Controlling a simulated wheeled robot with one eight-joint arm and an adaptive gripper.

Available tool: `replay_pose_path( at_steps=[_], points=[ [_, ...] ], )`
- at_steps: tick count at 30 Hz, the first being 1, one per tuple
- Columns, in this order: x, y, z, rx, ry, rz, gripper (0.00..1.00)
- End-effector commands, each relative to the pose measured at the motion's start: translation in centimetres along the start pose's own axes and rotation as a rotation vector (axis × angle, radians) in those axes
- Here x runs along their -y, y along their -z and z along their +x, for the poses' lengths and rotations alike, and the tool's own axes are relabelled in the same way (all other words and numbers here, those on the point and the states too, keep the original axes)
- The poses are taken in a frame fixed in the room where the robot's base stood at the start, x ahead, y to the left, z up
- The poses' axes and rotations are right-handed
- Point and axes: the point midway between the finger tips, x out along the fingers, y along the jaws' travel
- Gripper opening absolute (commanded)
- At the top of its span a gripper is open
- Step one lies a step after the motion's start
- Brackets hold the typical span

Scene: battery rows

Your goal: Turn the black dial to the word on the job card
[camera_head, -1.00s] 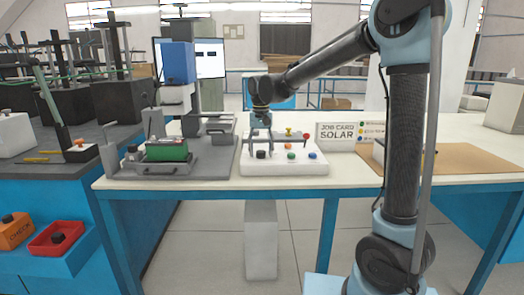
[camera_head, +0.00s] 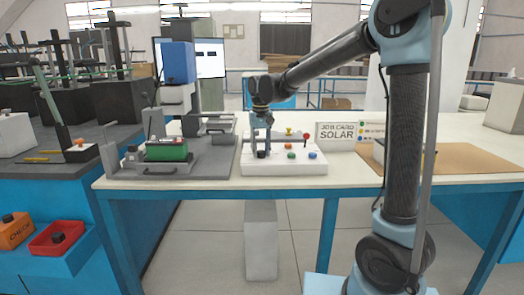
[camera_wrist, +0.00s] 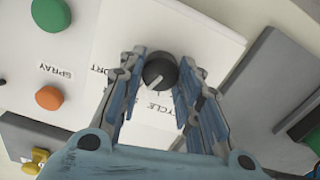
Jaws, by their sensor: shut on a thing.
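The black dial (camera_head: 261,155) is on the white control panel (camera_head: 295,168). In the wrist view, the dial (camera_wrist: 160,71) has a pale pointer line slanting toward the lower left of the picture. The panel there carries partly hidden printing, with "ORT" and "YCLE" legible. My gripper (camera_wrist: 159,78) reaches over the dial with a finger on each side and is shut on it; it also shows in the head view (camera_head: 261,149).
A grey fixture with a green block (camera_head: 166,150) stands at left. A brown mat (camera_head: 460,160) lies at right.

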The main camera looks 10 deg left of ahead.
Motion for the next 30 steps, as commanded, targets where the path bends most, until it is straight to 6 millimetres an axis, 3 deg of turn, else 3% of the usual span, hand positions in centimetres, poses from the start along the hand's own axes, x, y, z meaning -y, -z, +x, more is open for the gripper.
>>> replay_pose_path(
  at_steps=[5, 6, 9, 22, 30],
  points=[
    [-0.1, 0.0, 0.0, 0.000, -0.002, 0.002, 0.08],
    [-0.1, 0.0, 0.0, 0.000, -0.002, 0.002, 0.34],
    [-0.1, 0.0, 0.0, 0.000, -0.002, 0.002, 0.52],
    [-0.1, 0.0, -0.6, 0.000, -0.001, 0.002, 0.52],
    [-0.1, 0.1, -4.6, 0.000, -0.001, 0.002, 0.52]
  ],
)
